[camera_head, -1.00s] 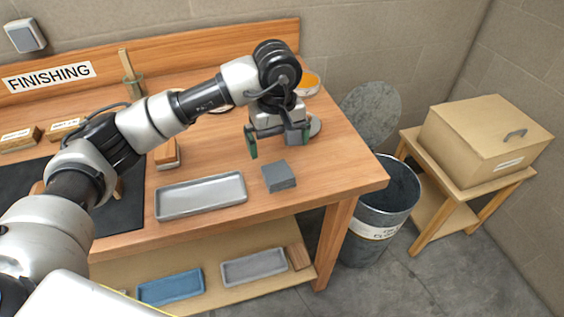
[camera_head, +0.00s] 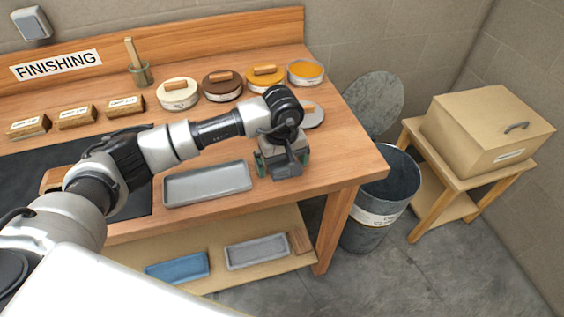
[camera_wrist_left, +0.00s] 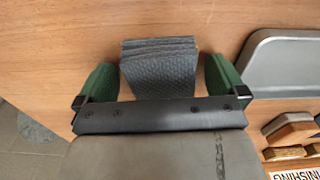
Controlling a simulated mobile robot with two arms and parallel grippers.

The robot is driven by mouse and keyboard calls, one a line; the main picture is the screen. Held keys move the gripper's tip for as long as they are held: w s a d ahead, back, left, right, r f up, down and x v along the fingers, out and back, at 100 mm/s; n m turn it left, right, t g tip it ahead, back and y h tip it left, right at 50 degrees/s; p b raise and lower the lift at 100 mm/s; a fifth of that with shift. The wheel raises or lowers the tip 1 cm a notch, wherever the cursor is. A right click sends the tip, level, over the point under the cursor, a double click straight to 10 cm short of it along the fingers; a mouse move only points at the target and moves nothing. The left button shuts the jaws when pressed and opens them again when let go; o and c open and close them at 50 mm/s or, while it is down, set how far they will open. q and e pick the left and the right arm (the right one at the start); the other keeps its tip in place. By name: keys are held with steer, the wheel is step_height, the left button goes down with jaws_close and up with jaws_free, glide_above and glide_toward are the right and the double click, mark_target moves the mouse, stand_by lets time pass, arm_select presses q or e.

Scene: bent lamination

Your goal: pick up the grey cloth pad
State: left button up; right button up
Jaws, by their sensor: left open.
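The grey cloth pad (camera_wrist_left: 160,72) is a folded, textured block on the wooden bench top, seen in the left wrist view. My left gripper (camera_wrist_left: 161,78) is open, with one green-padded finger on each side of the pad and a gap on both sides. In the head view my left gripper (camera_head: 282,168) is low over the bench near its front right, and it largely hides the pad there. My right gripper is not in view.
A grey metal tray (camera_head: 207,184) lies just left of the gripper. Several round tins, including a white-lidded one (camera_head: 178,94), stand behind the arm. A metal bin (camera_head: 388,187) and a side table with a tan box (camera_head: 487,130) stand right of the bench.

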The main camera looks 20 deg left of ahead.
arm_select(q)
steer(key=shift+c, duration=0.2)
steer(key=c, duration=0.9)
steer(key=shift+r, duration=0.5)
step_height(320, 180, up, 3)
steer(key=shift+f+b, duration=0.2)
steer(key=shift+b, duration=0.5)
steer(key=d+r+b, duration=0.1)
steer(key=d+r, duration=0.1)
steer(key=d, duration=0.1)
steer(key=s+d+r+b, duration=0.1)
steer(key=d+r, duration=0.2)
steer(key=d, duration=0.1)
steer(key=s+d+r, duration=0.1)
steer(key=d+r, duration=0.1)
steer(key=d, duration=0.2)
steer(key=shift+d+r+b, duration=0.2)
steer(key=shift+d+b, duration=0.05)
steer(key=shift+b, duration=0.15)
